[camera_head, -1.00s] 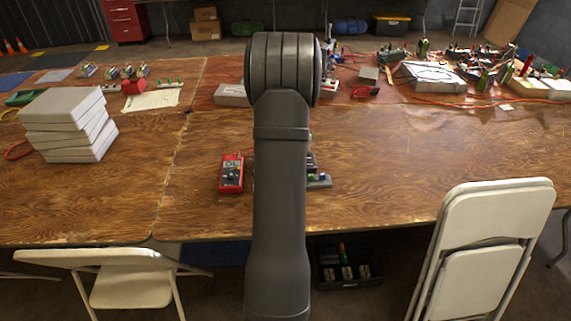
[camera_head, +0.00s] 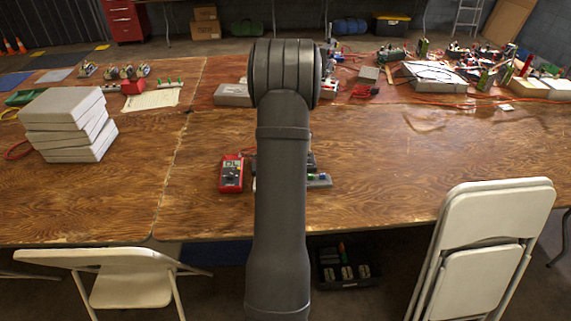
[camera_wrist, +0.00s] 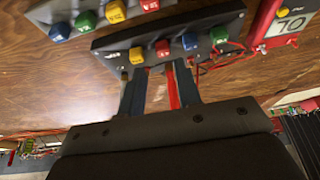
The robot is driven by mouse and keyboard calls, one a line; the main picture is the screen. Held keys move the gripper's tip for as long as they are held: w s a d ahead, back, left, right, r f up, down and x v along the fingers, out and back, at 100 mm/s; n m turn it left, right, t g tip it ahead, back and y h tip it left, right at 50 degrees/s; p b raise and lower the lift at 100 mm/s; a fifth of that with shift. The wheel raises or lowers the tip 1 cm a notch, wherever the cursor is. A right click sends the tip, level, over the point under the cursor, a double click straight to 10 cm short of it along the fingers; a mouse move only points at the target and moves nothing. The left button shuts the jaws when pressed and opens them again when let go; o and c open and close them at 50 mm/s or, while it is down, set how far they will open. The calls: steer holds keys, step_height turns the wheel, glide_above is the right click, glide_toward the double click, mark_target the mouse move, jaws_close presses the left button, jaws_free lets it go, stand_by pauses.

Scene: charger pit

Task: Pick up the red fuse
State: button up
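A dark fuse block (camera_wrist: 205,25) runs across the upper middle of the wrist view, with yellow, red, blue and green fuses along its near edge. The red fuse (camera_wrist: 162,48) sits between the yellow fuse (camera_wrist: 136,56) and the blue fuse (camera_wrist: 190,41). My gripper (camera_wrist: 161,66) is open, its two fingers apart and pointing at the block, with the red fuse in line with the gap. Contact cannot be told. A red strip shows between the fingers. In the head view my arm hides the gripper and most of the block (camera_head: 321,182).
A second fuse block (camera_wrist: 85,15) with coloured fuses lies beyond the first. A red multimeter (camera_head: 231,174) lies to the left, with red leads near the block in the wrist view. Grey boxes (camera_head: 65,120) are stacked at left.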

steer(key=shift+x, duration=3.5)
steer(key=shift+w+a+r, duration=0.1)
steer(key=shift+w+a, duration=0.05)
jaws_close()
